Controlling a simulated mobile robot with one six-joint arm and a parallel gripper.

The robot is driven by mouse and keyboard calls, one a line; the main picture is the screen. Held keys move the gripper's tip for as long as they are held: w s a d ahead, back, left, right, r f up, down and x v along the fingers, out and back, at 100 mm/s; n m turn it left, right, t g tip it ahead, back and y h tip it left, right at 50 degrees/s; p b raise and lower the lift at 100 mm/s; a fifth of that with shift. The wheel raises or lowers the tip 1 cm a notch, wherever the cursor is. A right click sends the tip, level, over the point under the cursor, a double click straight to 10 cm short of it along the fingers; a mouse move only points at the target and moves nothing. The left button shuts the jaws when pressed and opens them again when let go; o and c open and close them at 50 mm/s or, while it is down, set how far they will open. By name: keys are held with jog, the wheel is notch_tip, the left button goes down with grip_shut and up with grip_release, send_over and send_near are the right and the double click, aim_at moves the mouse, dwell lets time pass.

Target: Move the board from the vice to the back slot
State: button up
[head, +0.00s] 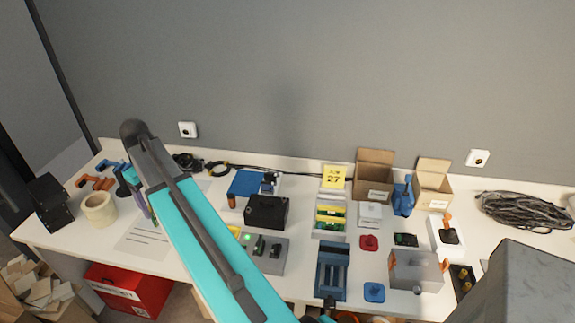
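A blue and dark frame (332,272), which looks like the vice, stands near the front edge of the bench, right of centre. I cannot make out a board in it. Behind it is a pale rack (319,232) with yellow and green boards (331,215) in slots, under a yellow card (334,177) marked 27. I cannot tell whether its back slot is empty. A small dark green board (405,240) lies flat to the right of the rack. My gripper cannot be made out; my cyan arm crosses the left middle of the view.
A black box (267,212) and a grey block (262,253) stand left of the rack. Open cartons (374,176) (433,184) are at the back right. Coiled cable (527,210) lies far right.

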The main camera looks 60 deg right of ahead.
jog(key=s+d+m+p, duration=0.1)
jog(key=s+d+m, duration=0.1)
jog(key=s+d, duration=0.5)
jog(key=s+d+m+p, duration=0.1)
jog(key=s+d+m, duration=0.15)
jog(key=d, duration=0.85)
jog(key=s+d+m+p, duration=0.1)
jog(key=s+d+m, duration=0.3)
jog(key=d, duration=0.5)
jog(key=s+d+f+m+p, duration=0.1)
jog(key=s+d+m, duration=0.1)
jog(key=s+d, duration=0.7)
jog(key=s+d+f+m+p, duration=0.1)
jog(key=s+d+m, duration=0.2)
jog(key=s+d, duration=0.6)
jog(key=s, duration=0.8)
jog(key=shift+s+f+m, duration=0.2)
jog(key=shift+m, duration=0.15)
jog(key=shift+f, duration=0.15)
jog(key=shift+f+b, duration=1.1)
jog(key=shift+f, duration=1)
jog(key=shift+a+f+b, duration=0.1)
jog(key=shift+f+b, duration=0.85)
jog(key=shift+f, duration=1.35)
jog(key=o, duration=1.2)
